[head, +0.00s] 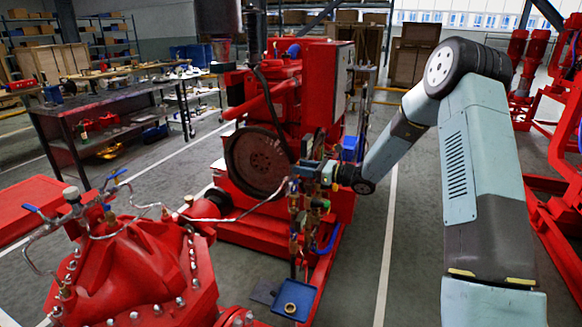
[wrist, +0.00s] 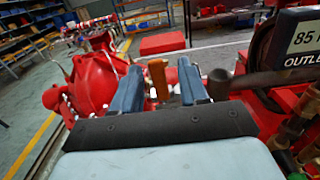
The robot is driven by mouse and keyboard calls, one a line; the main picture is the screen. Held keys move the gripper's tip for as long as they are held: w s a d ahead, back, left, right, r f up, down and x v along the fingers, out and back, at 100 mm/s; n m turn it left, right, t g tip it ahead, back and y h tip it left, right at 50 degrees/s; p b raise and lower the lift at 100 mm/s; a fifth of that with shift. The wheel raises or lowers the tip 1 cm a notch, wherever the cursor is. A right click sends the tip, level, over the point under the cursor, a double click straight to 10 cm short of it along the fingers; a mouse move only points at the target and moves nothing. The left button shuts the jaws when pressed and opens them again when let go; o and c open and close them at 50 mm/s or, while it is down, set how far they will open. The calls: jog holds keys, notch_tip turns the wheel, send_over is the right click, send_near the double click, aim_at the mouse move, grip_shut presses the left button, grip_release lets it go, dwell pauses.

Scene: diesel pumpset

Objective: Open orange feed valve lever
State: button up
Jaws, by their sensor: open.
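The orange lever (wrist: 158,79) stands upright between the two blue-grey fingers of my gripper (wrist: 160,73) in the wrist view. Gaps show on both sides of it, and I cannot tell whether either finger touches it. The fingers are apart and hold nothing. The lever's lower part is hidden behind the dark gripper body. In the head view my gripper (head: 318,171) is at the cluster of brass fittings and pipes in front of the red pumpset (head: 285,85). The lever cannot be made out clearly there.
The red pump casing (head: 140,265) with thin pipes is at the front left. A blue tray (head: 294,300) lies low below the fittings.

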jog(key=shift+x, duration=2)
jog(key=shift+d, duration=0.1)
grip_shut()
jog(key=shift+r, duration=0.1)
